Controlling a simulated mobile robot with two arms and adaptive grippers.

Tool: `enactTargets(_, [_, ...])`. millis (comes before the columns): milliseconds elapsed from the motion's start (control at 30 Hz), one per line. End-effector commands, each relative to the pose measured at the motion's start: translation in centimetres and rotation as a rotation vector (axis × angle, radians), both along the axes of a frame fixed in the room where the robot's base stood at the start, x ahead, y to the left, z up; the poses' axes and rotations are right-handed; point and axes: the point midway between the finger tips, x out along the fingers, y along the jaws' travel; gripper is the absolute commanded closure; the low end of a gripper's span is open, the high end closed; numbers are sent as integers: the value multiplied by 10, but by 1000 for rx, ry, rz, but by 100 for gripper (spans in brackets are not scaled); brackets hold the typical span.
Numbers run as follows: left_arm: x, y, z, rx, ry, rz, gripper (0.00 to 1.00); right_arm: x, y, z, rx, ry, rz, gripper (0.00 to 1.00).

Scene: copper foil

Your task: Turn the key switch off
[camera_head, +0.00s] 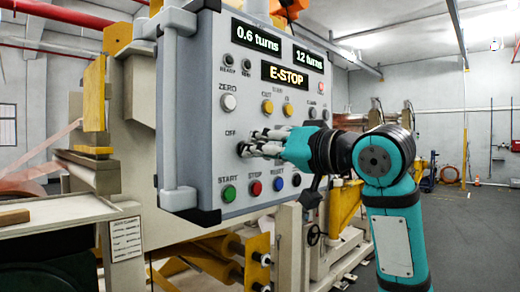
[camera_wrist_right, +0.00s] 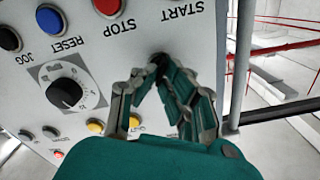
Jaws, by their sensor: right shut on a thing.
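The grey control panel (camera_head: 205,110) fills the middle of the head view. The key switch (camera_head: 241,149) is a small dark part under the "OFF" label at the panel's left side, mostly hidden by my fingers. My right gripper (camera_head: 252,146) reaches it from the right, its fingertips closed on it against the panel face. In the right wrist view the fingertips of my right gripper (camera_wrist_right: 160,72) meet around the dark key switch (camera_wrist_right: 158,58). The key's exact angle is hidden. My left gripper is not in view.
Green (camera_head: 229,193), red (camera_head: 255,188) and blue (camera_head: 279,183) buttons sit below the fingers. A white button (camera_head: 228,102) sits above. A black rotary knob (camera_wrist_right: 68,93) is beside the gripper in the wrist view. A display (camera_head: 284,76) reads "E-STOP". A vertical rail (camera_head: 167,100) runs along the panel's left edge.

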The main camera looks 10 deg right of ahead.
Motion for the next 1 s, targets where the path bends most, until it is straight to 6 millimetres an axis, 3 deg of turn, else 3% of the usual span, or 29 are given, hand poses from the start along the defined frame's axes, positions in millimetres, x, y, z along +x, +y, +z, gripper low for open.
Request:
enactTargets(467, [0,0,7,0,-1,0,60,0,0,1,-85,-54,-2,100])
enactTargets(1000, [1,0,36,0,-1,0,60,0,0,3,-482,-316,-2,100])
